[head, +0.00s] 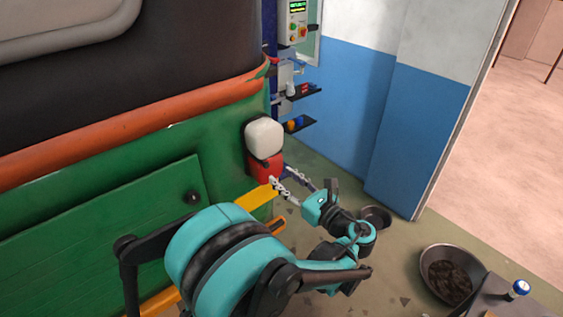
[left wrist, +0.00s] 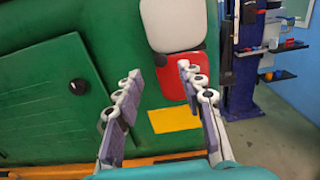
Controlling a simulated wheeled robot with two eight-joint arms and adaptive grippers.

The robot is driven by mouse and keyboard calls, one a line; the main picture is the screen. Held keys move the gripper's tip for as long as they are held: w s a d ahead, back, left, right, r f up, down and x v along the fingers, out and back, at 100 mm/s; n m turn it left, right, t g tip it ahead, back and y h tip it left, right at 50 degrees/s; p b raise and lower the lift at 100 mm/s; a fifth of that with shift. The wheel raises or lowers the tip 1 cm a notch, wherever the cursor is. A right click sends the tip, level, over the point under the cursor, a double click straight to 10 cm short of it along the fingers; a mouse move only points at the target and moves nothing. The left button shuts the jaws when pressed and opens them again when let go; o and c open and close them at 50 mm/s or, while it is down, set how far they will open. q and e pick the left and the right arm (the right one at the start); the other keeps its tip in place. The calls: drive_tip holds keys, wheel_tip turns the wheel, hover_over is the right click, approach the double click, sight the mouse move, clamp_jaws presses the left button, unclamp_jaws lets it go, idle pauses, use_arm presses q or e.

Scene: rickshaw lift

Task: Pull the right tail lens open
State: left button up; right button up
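The tail lamp is on the corner of the green vehicle body, with a white upper part (head: 264,138) and a red lower part (head: 262,169). In the left wrist view the white part (left wrist: 174,22) is at the top and the red part (left wrist: 172,80) is below it. My left gripper (head: 283,175) is open, its fingertips close to the red part. My right gripper is not in view.
A yellow plate (left wrist: 175,120) sits below the lamp on the green body. A green panel with a black knob (head: 193,197) is to the left. A blue post with small shelves (head: 300,124) stands behind. Dark pans (head: 450,275) lie on the floor at right.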

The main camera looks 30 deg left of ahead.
sight(268, 166)
use_arm(q)
drive_tip(key=x, duration=0.6)
drive_tip(key=shift+w, duration=0.1)
clamp_jaws()
